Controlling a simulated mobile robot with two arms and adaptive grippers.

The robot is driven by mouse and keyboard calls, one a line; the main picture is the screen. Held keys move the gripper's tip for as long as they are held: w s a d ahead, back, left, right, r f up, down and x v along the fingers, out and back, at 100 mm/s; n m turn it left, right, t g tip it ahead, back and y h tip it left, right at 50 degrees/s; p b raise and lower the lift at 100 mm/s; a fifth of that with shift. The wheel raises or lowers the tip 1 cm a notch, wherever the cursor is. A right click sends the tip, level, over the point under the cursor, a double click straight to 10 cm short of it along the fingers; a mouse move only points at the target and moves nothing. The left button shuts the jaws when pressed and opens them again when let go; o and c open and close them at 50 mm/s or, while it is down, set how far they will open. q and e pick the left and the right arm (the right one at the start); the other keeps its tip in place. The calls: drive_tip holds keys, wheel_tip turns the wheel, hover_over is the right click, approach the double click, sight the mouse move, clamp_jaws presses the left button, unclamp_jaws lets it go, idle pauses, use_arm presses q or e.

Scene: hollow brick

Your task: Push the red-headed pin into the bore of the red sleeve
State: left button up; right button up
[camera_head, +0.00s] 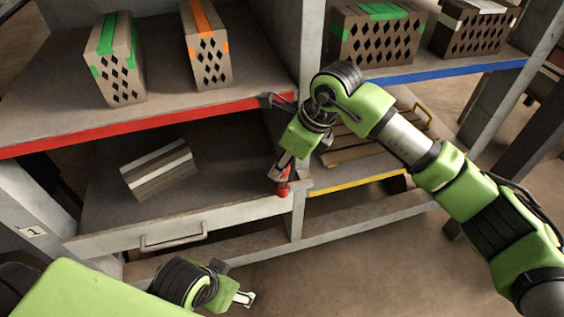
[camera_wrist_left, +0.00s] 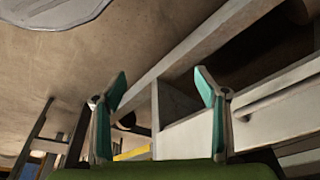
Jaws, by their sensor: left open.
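A small red part (camera_head: 283,187) shows at the front post of the shelf, right at the tip of my right gripper (camera_head: 281,171). I cannot tell whether it is the pin's red head or the red sleeve, and the bore is not visible. My right gripper points down at it, and its fingers are too small to tell open from shut. My left gripper (camera_head: 243,298) is low in front of the drawer, away from the red part. In the left wrist view its two teal-padded fingers (camera_wrist_left: 160,88) stand apart with nothing between them.
A pale drawer (camera_head: 225,218) stands open, with a striped block (camera_head: 158,172) in it. Hollow bricks with green (camera_head: 116,60) and orange tape (camera_head: 207,50) stand on the red-edged shelf (camera_head: 150,128). More bricks (camera_head: 380,35) are on the blue-edged shelf. The floor in front is clear.

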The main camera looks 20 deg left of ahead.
use_arm(q)
drive_tip(key=shift+s+r, duration=0.1)
drive_tip(key=shift+r, duration=0.1)
use_arm(e)
drive_tip(key=shift+f, duration=0.35)
use_arm(q)
drive_tip(key=shift+w+d+r+t+h+b, duration=0.1)
drive_tip(key=shift+w+d+t+b, duration=0.25)
drive_tip(key=shift+w, duration=0.55)
drive_tip(key=shift+w+d+r+t+h+b, duration=0.15)
drive_tip(key=shift+w+t+b, duration=0.3)
drive_tip(key=shift+w, duration=0.45)
drive_tip(key=shift+w+d+r+t+h+b, duration=0.1)
drive_tip(key=shift+w+d+t+b, duration=0.3)
drive_tip(key=shift+w, duration=0.5)
use_arm(e)
drive_tip(key=shift+f, duration=1.1)
drive_tip(key=o, duration=1.2)
use_arm(q)
drive_tip(key=shift+a, duration=0.1)
use_arm(e)
drive_tip(key=shift+o, duration=0.2)
drive_tip(key=v, duration=1.2)
drive_tip(key=shift+s+a, duration=0.1)
drive_tip(key=shift+a, duration=0.05)
